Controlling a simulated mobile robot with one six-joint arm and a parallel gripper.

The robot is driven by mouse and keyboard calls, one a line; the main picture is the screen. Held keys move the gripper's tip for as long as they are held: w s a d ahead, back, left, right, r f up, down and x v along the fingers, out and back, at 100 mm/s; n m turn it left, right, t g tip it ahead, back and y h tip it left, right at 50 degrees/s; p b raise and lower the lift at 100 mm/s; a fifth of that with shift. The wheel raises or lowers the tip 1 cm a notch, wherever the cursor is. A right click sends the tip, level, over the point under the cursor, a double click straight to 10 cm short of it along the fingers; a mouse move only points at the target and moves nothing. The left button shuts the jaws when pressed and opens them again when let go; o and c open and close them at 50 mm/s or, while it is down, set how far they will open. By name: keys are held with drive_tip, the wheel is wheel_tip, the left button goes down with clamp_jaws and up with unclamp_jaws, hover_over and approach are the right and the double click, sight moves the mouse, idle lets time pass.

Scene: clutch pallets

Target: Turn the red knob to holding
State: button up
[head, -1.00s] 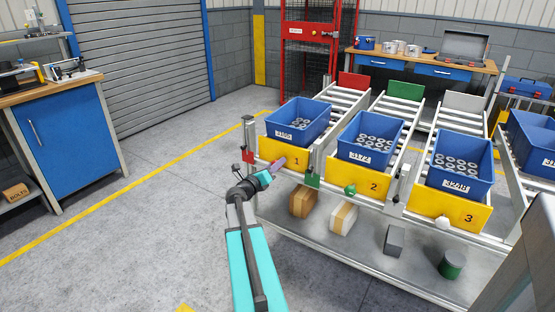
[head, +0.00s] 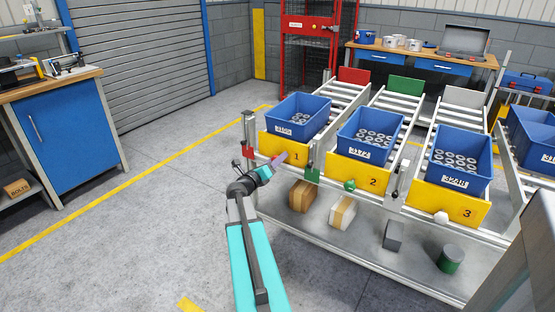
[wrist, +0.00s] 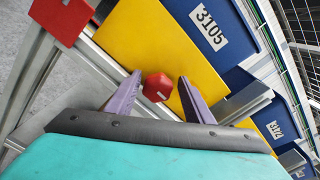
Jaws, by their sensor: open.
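The red knob (wrist: 157,87) shows in the wrist view in front of the yellow plate (wrist: 150,45) of lane 1. It has a faceted rim and a small white mark on its face. My gripper (wrist: 158,92) is open, with one purple finger on each side of the knob. I see a gap between the knob and each finger; whether the knob lies fully between the tips in depth is hard to tell. In the head view my gripper (head: 277,159) is at the yellow plate marked 1 (head: 275,147), and the knob is hidden there.
A red plate (wrist: 62,18) on a post stands left of my gripper. A metal post (wrist: 245,100) stands close on the right. A green knob (head: 349,185) and a white knob (head: 441,217) sit on lanes 2 and 3. Blue bins (head: 298,118) stand behind the plates.

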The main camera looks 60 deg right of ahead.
drive_tip(key=shift+w+f, duration=0.1)
drive_tip(key=shift+w, duration=0.15)
drive_tip(key=shift+a, duration=0.1)
drive_tip(key=a+p, duration=0.1)
drive_tip(key=a, duration=0.7)
idle(0.4)
drive_tip(key=shift+d, duration=0.1)
